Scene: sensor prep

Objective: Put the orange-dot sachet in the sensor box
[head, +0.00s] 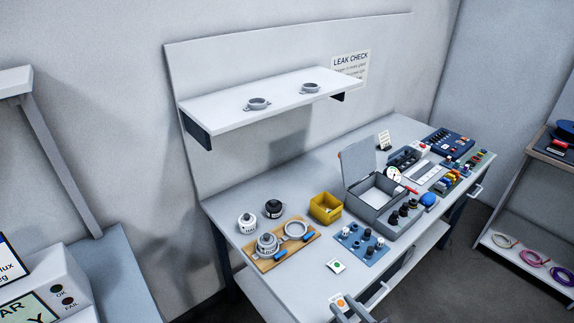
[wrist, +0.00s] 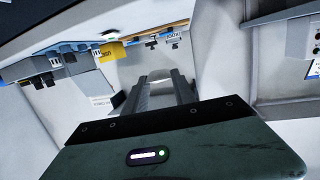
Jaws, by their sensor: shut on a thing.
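The orange-dot sachet (head: 340,301), a small white packet with an orange mark, shows at the bottom of the head view, at my gripper (head: 352,308). My gripper is shut on it, just off the bench's front edge. A white green-dot sachet (head: 336,266) lies on the bench.
A yellow bin (head: 325,208) stands left of the grey box. A blue mat (head: 350,243) with several small fittings lies in front of it. A wooden board (head: 262,261) with round housings is at the left. Several tools and parts crowd the right end. A shelf (head: 228,117) overhangs the back.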

